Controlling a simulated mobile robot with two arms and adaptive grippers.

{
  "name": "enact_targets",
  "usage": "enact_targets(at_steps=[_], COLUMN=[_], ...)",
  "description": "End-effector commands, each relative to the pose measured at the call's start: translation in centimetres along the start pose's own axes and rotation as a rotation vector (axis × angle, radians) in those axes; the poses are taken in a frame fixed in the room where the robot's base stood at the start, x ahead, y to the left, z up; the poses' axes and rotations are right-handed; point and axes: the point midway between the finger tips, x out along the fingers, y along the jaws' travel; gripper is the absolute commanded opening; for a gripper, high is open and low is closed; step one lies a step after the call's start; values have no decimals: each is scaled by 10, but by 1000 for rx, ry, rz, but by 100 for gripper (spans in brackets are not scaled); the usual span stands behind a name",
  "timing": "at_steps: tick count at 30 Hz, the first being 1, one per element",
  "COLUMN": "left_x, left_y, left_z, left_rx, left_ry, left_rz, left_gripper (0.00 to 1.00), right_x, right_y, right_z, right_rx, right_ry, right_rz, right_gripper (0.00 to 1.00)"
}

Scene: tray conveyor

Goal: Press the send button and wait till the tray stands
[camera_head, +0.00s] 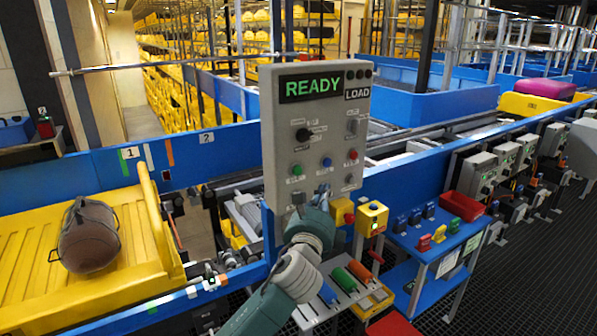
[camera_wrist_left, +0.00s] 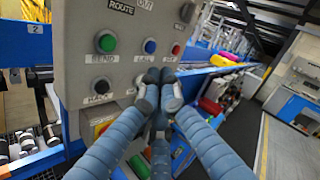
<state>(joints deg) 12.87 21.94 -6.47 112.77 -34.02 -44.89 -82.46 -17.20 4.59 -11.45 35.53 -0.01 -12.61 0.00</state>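The control panel (camera_head: 315,130) shows READY in green above a LOAD label. The green send button (camera_head: 297,170) sits at its lower left and also shows in the left wrist view (camera_wrist_left: 106,42), labelled SEND. A blue button (camera_wrist_left: 149,46) and a red button (camera_wrist_left: 175,49) are to its right. My left gripper (camera_head: 324,190) is in front of the panel's lower part; in the wrist view its fingers (camera_wrist_left: 161,78) are drawn together, empty, below and right of the green button and apart from it. The yellow tray (camera_head: 25,250) at left holds a brown rounded bag (camera_head: 88,237). My right gripper is out of view.
A yellow box with a button (camera_head: 372,218) and a blue side table (camera_head: 430,245) with small coloured switches stand right of the panel. A red bin (camera_head: 462,206) is farther right. Blue conveyor walls (camera_head: 400,185) run behind the panel. Dark grating floor is free at lower right.

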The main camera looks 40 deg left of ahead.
Motion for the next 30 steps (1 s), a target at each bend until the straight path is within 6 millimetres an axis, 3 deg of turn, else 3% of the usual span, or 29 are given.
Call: enact_targets(at_steps=[14, 30], left_x=[5, 53], left_y=[4, 38], left_z=[3, 39], left_rx=[1, 3], left_ry=[0, -1], left_rz=[0, 0], left_gripper=[0, 0], right_x=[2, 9], right_y=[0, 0], right_z=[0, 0], right_rx=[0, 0], right_ry=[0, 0], right_rz=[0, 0], right_gripper=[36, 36])
